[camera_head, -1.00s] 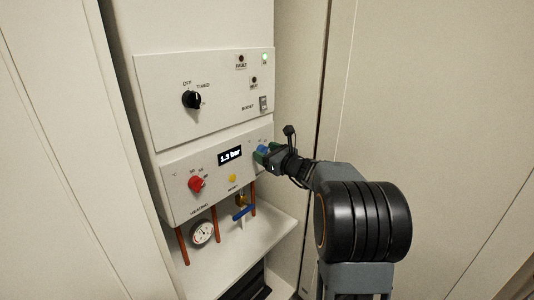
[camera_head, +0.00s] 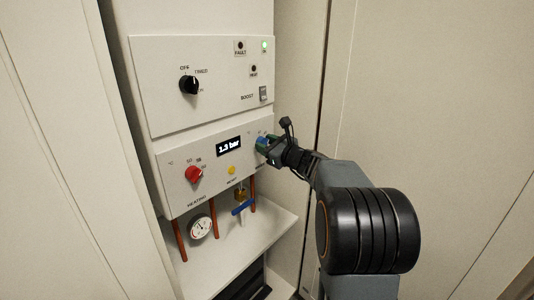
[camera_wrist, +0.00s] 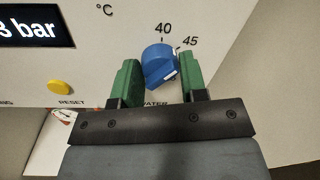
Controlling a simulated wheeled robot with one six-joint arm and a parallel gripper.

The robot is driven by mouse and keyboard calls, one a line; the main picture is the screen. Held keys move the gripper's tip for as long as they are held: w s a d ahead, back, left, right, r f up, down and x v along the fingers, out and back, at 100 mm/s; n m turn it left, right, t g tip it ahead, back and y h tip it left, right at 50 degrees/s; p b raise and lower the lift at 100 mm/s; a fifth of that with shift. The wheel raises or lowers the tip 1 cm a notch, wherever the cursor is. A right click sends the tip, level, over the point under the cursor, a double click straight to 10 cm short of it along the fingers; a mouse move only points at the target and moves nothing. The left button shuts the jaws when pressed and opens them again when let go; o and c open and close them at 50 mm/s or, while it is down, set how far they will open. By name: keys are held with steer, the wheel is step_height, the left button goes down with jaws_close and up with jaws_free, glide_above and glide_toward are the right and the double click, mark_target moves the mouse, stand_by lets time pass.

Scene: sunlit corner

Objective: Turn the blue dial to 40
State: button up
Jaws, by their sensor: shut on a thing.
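The blue dial (camera_wrist: 159,66) is on the lower white panel, with the labels 40 above it and 45 at its upper right in the wrist view. A short white mark shows on its lower right edge, beside the right finger and away from the 40. My gripper (camera_wrist: 158,80) has its two green fingers on either side of the dial, shut on it. In the head view my gripper (camera_head: 267,145) reaches the panel's right end from the right, and the blue dial (camera_head: 262,140) is mostly hidden by the fingers. Other labels around the dial are covered.
A display (camera_head: 229,147) reads 1.3 bar. A yellow reset button (camera_head: 231,170) and a red heating dial (camera_head: 194,175) are left of my gripper. A blue-handled valve (camera_head: 242,208) and a pressure gauge (camera_head: 200,229) hang below. A cabinet wall is close on the right.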

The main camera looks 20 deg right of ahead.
steer(key=n+b, duration=0.2)
steer(key=b, duration=0.1)
steer(key=n+b, duration=0.3)
steer(key=b, duration=0.1)
steer(key=n+b, duration=0.2)
steer(key=b, duration=0.2)
steer(key=shift+f+n, duration=0.25)
steer(key=shift+n, duration=0.35)
steer(key=o, duration=0.9)
steer(key=shift+r, duration=0.15)
steer(key=v, duration=1.3)
steer(key=shift+s+d+f+b, duration=0.2)
steer(key=shift+s+f+b, duration=0.05)
steer(key=shift+s+b, duration=0.1)
steer(key=shift+a, duration=0.1)
